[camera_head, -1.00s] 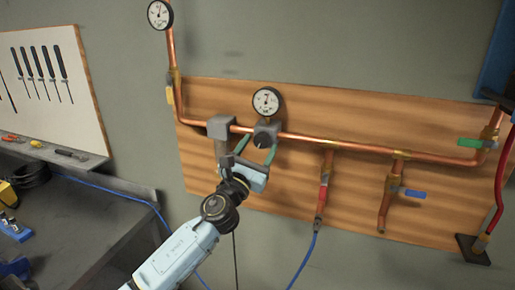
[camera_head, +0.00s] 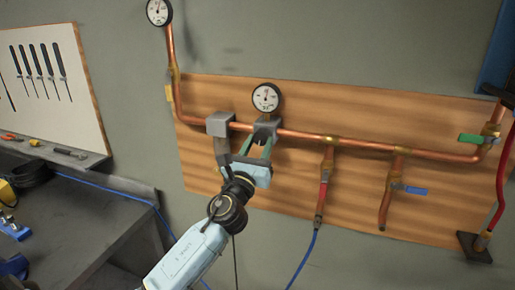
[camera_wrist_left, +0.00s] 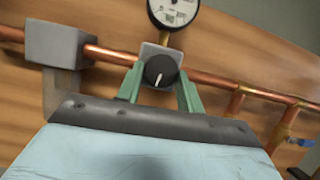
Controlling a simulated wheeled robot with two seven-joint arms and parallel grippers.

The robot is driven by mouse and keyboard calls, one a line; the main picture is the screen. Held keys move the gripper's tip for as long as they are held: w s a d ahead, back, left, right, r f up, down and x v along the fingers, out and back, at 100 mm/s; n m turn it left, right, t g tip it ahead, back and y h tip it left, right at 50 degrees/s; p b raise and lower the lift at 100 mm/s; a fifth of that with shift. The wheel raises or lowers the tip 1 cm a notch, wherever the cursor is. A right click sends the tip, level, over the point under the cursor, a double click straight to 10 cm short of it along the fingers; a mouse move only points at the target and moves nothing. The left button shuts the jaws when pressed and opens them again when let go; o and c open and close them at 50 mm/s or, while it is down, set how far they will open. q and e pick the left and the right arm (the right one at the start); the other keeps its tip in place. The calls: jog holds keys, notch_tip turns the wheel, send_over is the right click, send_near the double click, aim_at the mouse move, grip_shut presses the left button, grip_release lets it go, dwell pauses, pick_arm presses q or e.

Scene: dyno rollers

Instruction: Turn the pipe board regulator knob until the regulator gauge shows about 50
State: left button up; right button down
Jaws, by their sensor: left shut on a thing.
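The regulator (camera_head: 268,127) is a grey block on the copper pipe. The fingers partly hide the knob in the head view. The regulator gauge (camera_head: 265,97) stands above the block, a white dial with a black rim. Its lower part also shows in the left wrist view (camera_wrist_left: 174,10). The needle reading is too small to tell. My right gripper is out of view.
Another grey block (camera_head: 220,124) sits on the pipe just left of the regulator. A second gauge (camera_head: 159,12) is at upper left. Green (camera_head: 475,139) and blue (camera_head: 415,190) valve handles are to the right. A dark workbench (camera_head: 95,215) stands at left.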

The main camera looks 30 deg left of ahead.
pick_arm(q)
jog(key=n+y, duration=0.1)
jog(key=n, duration=0.1)
jog(key=n+g+y, duration=0.1)
jog(key=n, duration=0.2)
jog(key=shift+d+y+b, duration=0.2)
jog(key=shift+y+b, duration=0.1)
jog(key=shift+b, duration=0.05)
jog(key=shift+w+d+n+g+y, duration=0.1)
jog(key=shift+n+g+y, duration=0.3)
jog(key=shift+n, duration=0.65)
jog(key=shift+d+n+g+y, duration=0.15)
jog(key=shift+n+y, duration=0.35)
jog(key=shift+n, duration=0.55)
jog(key=shift+a, duration=0.1)
jog(key=o, duration=1)
jog(key=shift+r, duration=0.1)
jog(key=b+v, duration=0.3)
jog(key=v, duration=1)
